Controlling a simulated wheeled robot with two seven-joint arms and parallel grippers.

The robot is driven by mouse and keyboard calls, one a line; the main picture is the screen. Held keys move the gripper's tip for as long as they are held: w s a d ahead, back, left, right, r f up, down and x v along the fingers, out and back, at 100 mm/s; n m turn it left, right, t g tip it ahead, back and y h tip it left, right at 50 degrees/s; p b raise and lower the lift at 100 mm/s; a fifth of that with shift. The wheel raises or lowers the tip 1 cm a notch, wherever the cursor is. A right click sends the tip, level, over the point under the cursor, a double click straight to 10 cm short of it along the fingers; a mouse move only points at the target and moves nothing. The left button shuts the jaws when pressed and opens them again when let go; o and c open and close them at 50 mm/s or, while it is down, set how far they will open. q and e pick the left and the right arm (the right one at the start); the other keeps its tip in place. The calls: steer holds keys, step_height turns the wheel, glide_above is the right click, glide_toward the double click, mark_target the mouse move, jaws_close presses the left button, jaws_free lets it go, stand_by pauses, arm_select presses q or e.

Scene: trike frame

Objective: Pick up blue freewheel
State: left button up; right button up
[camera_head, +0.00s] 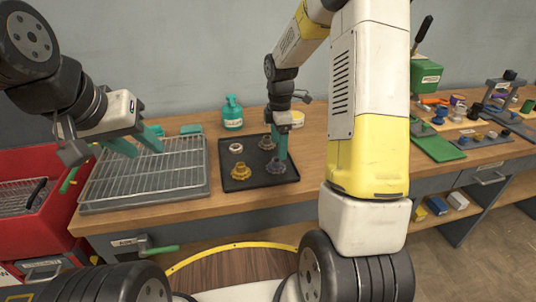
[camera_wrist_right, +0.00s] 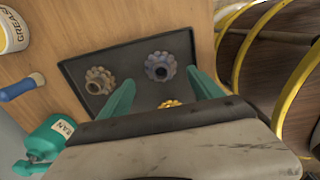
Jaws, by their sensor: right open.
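The blue freewheel (camera_head: 275,168) is a dark blue-grey toothed ring at the right of a black tray (camera_head: 256,184). In the right wrist view the blue freewheel (camera_wrist_right: 160,66) lies ahead of and between my fingertips. My right gripper (camera_head: 280,154) points down over the tray, open and empty, with its teal fingers (camera_wrist_right: 161,80) spread. Whether the fingertips are level with the freewheel I cannot tell. My left gripper (camera_head: 141,146) is open and empty above a wire rack at the left.
A gold freewheel (camera_head: 240,170), a pale one (camera_head: 236,148) and a dark one (camera_head: 267,143) share the tray. A teal bottle (camera_head: 232,114) and a grease tin (camera_wrist_right: 14,32) stand behind it. The wire rack (camera_head: 150,172) is left; a green mat (camera_head: 437,148) with parts is right.

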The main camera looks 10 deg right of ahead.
mark_target(276, 159)
steer(key=f, duration=0.6)
steer(key=shift+a+f, duration=0.3)
steer(key=shift+f, duration=0.1)
steer(key=c, duration=1.5)
steer(key=shift+r, duration=0.1)
